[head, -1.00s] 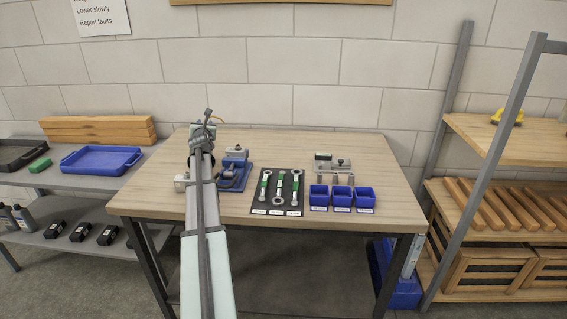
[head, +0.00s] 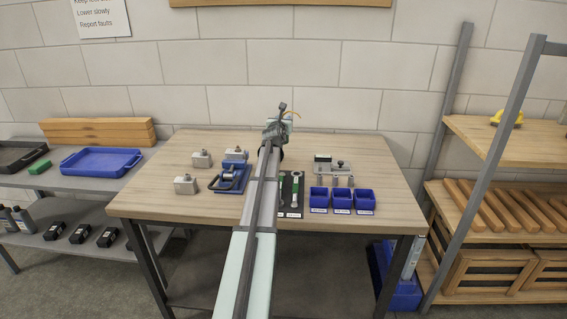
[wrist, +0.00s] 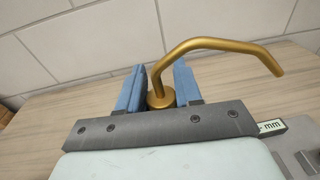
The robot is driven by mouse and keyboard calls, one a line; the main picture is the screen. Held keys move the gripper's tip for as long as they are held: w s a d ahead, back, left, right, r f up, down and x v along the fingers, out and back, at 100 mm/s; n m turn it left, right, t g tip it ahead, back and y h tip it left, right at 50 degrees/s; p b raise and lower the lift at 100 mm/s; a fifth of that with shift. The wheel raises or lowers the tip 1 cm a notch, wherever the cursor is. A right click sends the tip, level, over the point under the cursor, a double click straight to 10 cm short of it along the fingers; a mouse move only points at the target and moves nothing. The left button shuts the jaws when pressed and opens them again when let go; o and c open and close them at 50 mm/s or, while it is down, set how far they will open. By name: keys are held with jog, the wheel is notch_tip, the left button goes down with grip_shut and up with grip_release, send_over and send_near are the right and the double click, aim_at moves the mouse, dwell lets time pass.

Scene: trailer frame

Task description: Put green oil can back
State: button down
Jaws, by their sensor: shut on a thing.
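My gripper (head: 277,130) is over the back middle of the workbench (head: 160,205), with my arm reaching across the bench. In the wrist view my gripper's blue fingers (wrist: 160,72) are shut on the oil can, one on each side of its round brass cap. The can's bent brass spout (wrist: 210,43) rises from the cap and curves to the right. In the head view the spout (head: 291,114) shows as a small yellow curve. The can's body is hidden, so I cannot see its green colour or whether it touches the bench.
Grey metal blocks (head: 186,184) and a blue-based fixture (head: 230,179) stand left of my arm. Right are a dark wrench mat (head: 292,213), partly hidden, three blue bins (head: 342,200) and a grey fixture (head: 330,164). A blue tray (head: 100,161) lies on the left shelf.

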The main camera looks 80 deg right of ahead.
jog(key=f, duration=0.4)
jog(key=shift+s+f, duration=0.25)
jog(key=shift+s, duration=0.05)
jog(key=shift+f, duration=2.7)
jog(key=shift+f, duration=0.15)
jog(key=c, duration=0.8)
grip_release()
jog(key=shift+o, duration=0.2)
jog(key=shift+a+r, duration=0.2)
jog(key=shift+a, duration=0.1)
jog(key=a, duration=0.7)
jog(key=w+a+r, duration=0.1)
jog(key=a, duration=0.3)
jog(key=shift+a, duration=0.2)
